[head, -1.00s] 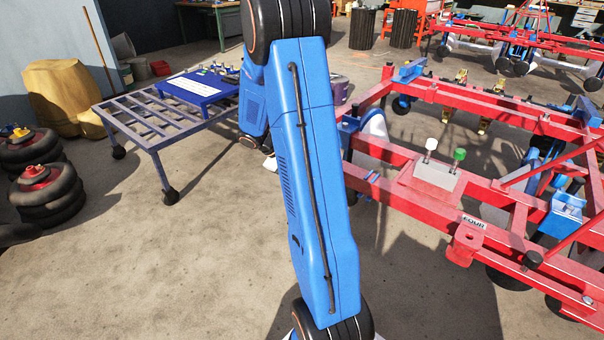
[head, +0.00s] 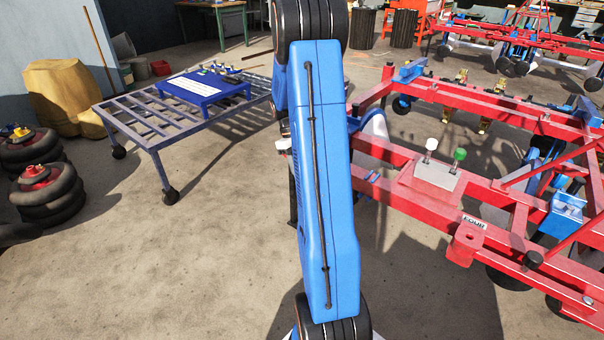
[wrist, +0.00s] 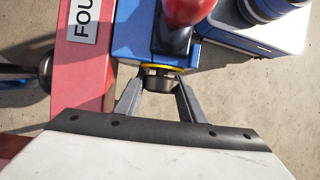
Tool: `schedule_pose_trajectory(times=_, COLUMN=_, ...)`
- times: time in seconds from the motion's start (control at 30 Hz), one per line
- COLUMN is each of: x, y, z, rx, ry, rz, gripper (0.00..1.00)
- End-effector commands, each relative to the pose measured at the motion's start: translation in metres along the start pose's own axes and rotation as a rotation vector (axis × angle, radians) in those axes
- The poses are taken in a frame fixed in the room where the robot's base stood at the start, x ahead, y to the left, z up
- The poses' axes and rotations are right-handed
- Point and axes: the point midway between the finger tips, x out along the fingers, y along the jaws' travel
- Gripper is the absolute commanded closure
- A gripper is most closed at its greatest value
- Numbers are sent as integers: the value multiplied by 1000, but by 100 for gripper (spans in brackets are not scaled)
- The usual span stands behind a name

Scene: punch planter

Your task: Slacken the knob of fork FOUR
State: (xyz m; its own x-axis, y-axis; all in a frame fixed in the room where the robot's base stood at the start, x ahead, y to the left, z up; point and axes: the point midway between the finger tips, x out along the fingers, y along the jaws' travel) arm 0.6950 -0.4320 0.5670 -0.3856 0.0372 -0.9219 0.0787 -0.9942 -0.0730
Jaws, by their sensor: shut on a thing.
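In the wrist view, my gripper (wrist: 160,91) has its two grey fingers closed around the sides of a short dark knob (wrist: 160,82) with a yellow ring at its base. The knob sits on the near edge of a blue fork block (wrist: 137,45). A red rounded handle or ball (wrist: 190,10) shows above it, partly cut off. A white label reading "FOU" (wrist: 83,20), cut off at the top, is on the red beam (wrist: 75,75) to the left. In the head view my arm hides the fingertips and knob. A label FOUR (head: 474,222) is on the red planter frame there.
The red planter frame (head: 410,185) fills the right side, with a white and a green knob on a grey plate (head: 436,174). Bare concrete lies in front.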

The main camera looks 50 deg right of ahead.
Motion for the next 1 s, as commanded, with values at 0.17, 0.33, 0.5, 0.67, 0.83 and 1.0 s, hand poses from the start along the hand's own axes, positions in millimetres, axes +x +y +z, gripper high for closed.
schedule_pose_trajectory(times=0.17, x=1, y=0, z=0, rx=-5, ry=0, rz=-14, gripper=86)
schedule_pose_trajectory(times=0.33, x=1, y=0, z=0, rx=-6, ry=-1, rz=-15, gripper=86)
schedule_pose_trajectory(times=0.5, x=1, y=0, z=0, rx=-5, ry=-2, rz=-15, gripper=59)
schedule_pose_trajectory(times=0.67, x=1, y=0, z=0, rx=-5, ry=-1, rz=-14, gripper=45)
schedule_pose_trajectory(times=0.83, x=0, y=0, z=0, rx=-5, ry=-1, rz=-14, gripper=45)
schedule_pose_trajectory(times=1.0, x=-8, y=0, z=0, rx=-5, ry=-1, rz=-13, gripper=45)
